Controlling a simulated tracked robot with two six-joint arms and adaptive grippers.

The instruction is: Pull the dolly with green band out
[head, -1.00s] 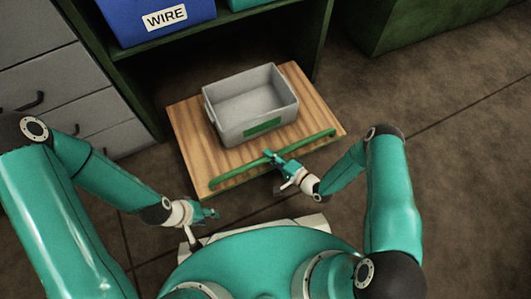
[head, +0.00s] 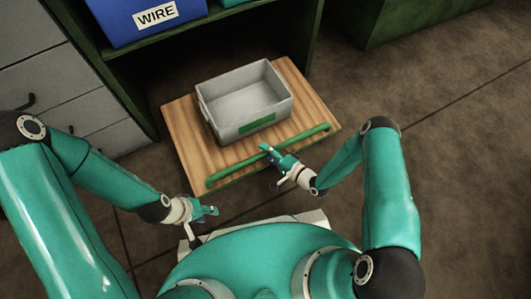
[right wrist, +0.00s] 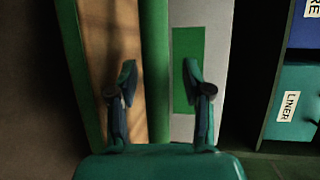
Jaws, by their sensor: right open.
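The dolly (head: 192,135) is a wooden board on the floor, partly out from under the shelf. A long green bar (head: 305,136) runs along its near edge. It also shows upright in the right wrist view (right wrist: 155,60). A grey bin (head: 222,128) with a green label (head: 257,123) stands on the board. My right gripper (head: 268,149) is open at the bar's middle. In the right wrist view its fingers (right wrist: 158,72) stand on either side of the bar. My left gripper (head: 213,211) hangs empty in front of the bar's left end; its opening is unclear.
The green shelf frame (head: 120,95) stands behind and left, holding a blue WIRE bin (head: 130,22). A teal LINER bin (right wrist: 290,105) shows in the right wrist view. Grey drawers (head: 45,70) stand at left. The floor (head: 460,150) at right is clear.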

